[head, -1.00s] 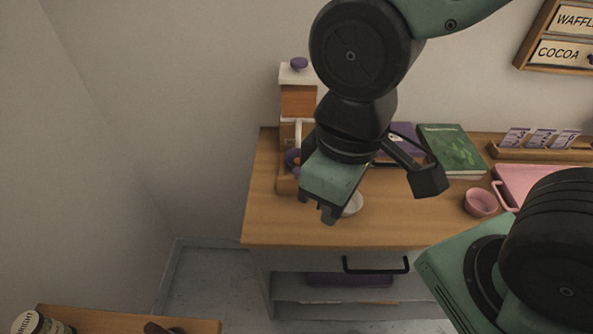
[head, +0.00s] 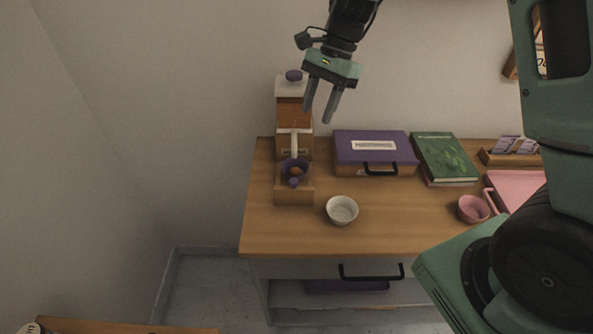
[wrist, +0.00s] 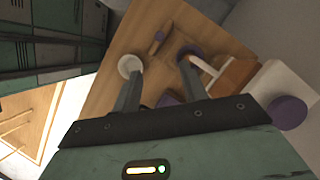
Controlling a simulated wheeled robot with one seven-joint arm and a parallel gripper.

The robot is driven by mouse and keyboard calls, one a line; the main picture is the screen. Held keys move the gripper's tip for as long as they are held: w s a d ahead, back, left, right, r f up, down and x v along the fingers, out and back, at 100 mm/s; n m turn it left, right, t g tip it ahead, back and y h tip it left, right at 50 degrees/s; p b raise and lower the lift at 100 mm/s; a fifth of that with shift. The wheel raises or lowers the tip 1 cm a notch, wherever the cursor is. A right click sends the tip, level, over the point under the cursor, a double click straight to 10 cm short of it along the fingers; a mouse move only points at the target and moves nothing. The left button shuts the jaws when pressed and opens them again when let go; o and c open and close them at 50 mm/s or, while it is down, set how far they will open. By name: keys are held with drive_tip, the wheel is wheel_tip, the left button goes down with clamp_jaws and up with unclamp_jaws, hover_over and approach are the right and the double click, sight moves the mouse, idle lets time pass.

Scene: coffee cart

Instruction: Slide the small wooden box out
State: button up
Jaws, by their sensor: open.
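I cannot tell where the box ends and the machine's base begins. My gripper (head: 318,114) is open and empty, raised above and beside the machine, fingers pointing down. In the wrist view, the knob (wrist: 160,36) shows beyond the gap between my fingers (wrist: 158,72).
A white bowl (head: 342,211) stands right of the wooden block. A purple-topped box with a handle (head: 375,150), a green book (head: 445,157) and a pink cup (head: 473,209) stand further right. The counter (head: 300,235) has bare room at its front edge, above a drawer handle (head: 371,273).

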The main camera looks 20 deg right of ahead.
sight(294, 180)
drive_tip(key=p+x, duration=0.2)
drive_tip(key=x, duration=1.5)
drive_tip(key=shift+f+p, duration=0.1)
drive_tip(key=shift+p, duration=0.2)
